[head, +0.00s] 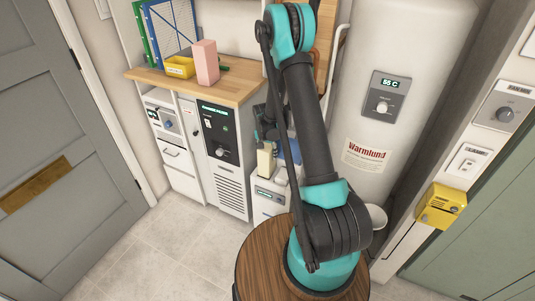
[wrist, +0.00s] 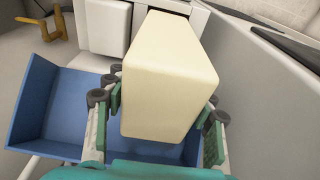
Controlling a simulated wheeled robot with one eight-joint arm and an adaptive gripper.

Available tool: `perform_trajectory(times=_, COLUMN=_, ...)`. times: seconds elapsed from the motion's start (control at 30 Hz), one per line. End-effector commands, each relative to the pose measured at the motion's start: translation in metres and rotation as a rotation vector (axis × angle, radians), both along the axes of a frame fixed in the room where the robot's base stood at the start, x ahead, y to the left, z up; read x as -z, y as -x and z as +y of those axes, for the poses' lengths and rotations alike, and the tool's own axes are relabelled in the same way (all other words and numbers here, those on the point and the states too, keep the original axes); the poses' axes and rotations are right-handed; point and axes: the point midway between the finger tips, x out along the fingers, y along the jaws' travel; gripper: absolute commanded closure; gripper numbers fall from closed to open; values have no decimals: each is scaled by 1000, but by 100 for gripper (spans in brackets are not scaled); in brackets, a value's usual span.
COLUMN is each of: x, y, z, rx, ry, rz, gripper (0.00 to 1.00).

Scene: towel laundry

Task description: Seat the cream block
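The cream block (wrist: 165,70) is a pale block with rounded edges. It sits between the two fingers of my gripper (wrist: 160,110) in the wrist view, with the green pads against its sides. In the head view the cream block (head: 265,162) hangs below my gripper (head: 266,142), over or near a white unit (head: 265,205) with a small display. I cannot tell whether the block touches anything below. A blue open tray (wrist: 42,105) lies behind and below the fingers in the wrist view, partly hidden by them.
A wooden counter (head: 235,88) holds a pink block (head: 205,62), a yellow tray (head: 180,67) and binders. A dark control panel (head: 217,133) is below it. A white tank (head: 400,60) stands to the right, with a yellow box (head: 440,207) beyond. The floor at left is clear.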

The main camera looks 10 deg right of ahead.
Motion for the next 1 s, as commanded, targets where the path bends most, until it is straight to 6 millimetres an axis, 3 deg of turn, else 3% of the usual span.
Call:
perform_trajectory(times=0.03, x=0, y=0, z=0, rx=0, ry=0, rz=0, gripper=39)
perform_trajectory(times=0.17, x=0, y=0, z=0, rx=0, ry=0, rz=0, gripper=23)
perform_trajectory(times=0.57, x=-4, y=1, z=1, rx=0, ry=0, rz=0, gripper=23)
perform_trajectory(times=0.77, x=-29, y=4, z=3, rx=-1, ry=0, rz=0, gripper=23)
perform_trajectory(times=1.0, x=-72, y=9, z=6, rx=0, ry=0, rz=0, gripper=23)
